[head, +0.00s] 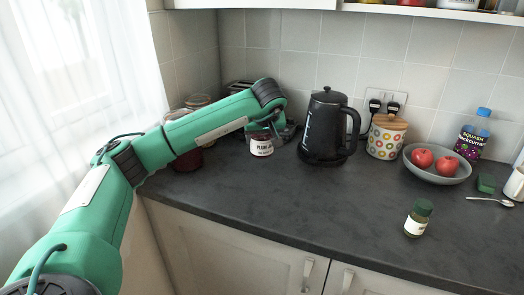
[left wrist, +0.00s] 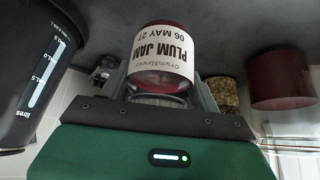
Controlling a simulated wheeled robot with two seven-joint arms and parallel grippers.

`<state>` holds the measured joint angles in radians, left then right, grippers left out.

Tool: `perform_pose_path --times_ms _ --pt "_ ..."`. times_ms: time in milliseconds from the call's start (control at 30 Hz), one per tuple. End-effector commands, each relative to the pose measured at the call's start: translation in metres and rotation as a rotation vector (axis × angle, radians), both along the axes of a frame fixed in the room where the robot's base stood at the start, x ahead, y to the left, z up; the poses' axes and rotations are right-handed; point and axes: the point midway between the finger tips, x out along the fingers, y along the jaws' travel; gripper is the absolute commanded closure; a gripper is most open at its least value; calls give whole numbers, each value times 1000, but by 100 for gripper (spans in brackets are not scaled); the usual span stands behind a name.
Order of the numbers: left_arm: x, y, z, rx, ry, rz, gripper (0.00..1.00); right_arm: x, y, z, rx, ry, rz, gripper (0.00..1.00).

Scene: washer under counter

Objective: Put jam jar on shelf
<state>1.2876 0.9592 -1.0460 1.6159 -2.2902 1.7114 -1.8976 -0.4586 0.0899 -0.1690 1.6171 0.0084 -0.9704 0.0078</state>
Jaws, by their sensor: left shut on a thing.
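The plum jam jar (head: 261,145) has a white label and dark red contents. It is at the back left of the counter, left of the black kettle. My left gripper (head: 268,126) is shut on the jar near its top. In the left wrist view the jar (left wrist: 163,55) sits between the fingers of my left gripper (left wrist: 160,90), its label appearing upside down. I cannot tell whether its base touches the counter. The shelf (head: 435,12) runs along the top right of the head view, with several items on it. My right gripper is not in view.
The black kettle (head: 326,125) stands close to the right of the jar. A spotted canister (head: 386,137), a grey bowl (head: 436,176) with red apples, a squash bottle (head: 473,138) and a small green-lidded jar (head: 418,217) are further right.

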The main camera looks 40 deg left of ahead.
Motion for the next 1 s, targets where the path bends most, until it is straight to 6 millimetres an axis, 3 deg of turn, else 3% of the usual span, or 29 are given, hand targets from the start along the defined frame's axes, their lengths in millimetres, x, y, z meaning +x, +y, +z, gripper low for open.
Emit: perform_pose_path --times_ms 200,467,867,900,1000 --pt "0 0 -13 0 -2 -1 76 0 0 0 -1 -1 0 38" --pt "0 0 -47 0 -1 -1 76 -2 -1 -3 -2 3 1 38" --pt "0 0 -53 0 -3 0 76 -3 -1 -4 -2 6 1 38" --pt "0 0 -54 -1 -1 -1 33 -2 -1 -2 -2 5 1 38" --pt "0 0 -54 -1 -1 -1 15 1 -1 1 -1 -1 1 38"
